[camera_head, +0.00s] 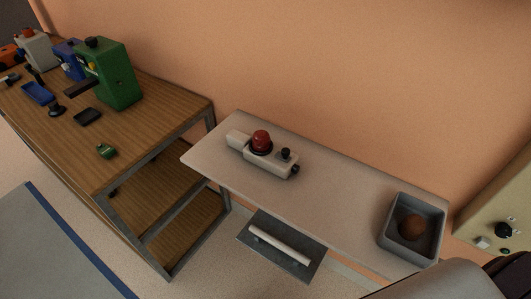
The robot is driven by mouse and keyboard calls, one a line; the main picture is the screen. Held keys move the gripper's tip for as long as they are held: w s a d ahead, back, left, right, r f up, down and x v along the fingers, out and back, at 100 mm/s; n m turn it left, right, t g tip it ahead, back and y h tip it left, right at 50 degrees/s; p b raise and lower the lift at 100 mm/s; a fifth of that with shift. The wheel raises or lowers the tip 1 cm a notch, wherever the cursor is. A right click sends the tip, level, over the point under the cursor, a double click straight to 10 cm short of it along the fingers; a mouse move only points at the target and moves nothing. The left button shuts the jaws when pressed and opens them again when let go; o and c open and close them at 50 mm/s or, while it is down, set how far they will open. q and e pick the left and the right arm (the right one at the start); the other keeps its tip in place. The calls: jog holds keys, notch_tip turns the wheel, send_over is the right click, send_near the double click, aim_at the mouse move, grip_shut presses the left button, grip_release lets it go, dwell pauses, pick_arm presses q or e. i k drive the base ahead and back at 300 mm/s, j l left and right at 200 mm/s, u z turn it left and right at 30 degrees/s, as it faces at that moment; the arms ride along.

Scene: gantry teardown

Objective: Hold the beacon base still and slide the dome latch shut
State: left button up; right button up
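The beacon stands on the light grey table. Its long off-white base (264,160) lies at a slant, with a lower block at its left end. A red dome (261,139) sits on a dark ring on top of the base. A small black knob (285,154) stands on the base right of the dome, and another dark knob (295,169) shows at its right end. I cannot tell which part is the dome latch or its position. Neither gripper is in view. A grey and black shape at the bottom right edge appears to be part of my arm.
The grey table (335,189) is clear around the beacon. A grey bin (383,233) holding a brown ball (412,228) stands at its right end. A dark panel with a white bar (280,245) is below its front edge. The wooden bench (150,120) carries a green machine (112,75).

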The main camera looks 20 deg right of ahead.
aim_at(284, 155)
jog(key=i+j+z, duration=0.2)
jog(key=i+j, duration=0.2)
jog(key=i+j+z, duration=0.15)
jog(key=i+j, duration=0.2)
jog(key=i+j+z, duration=0.2)
jog(key=j, duration=0.4)
jog(key=i+l, duration=0.05)
jog(key=i, duration=0.05)
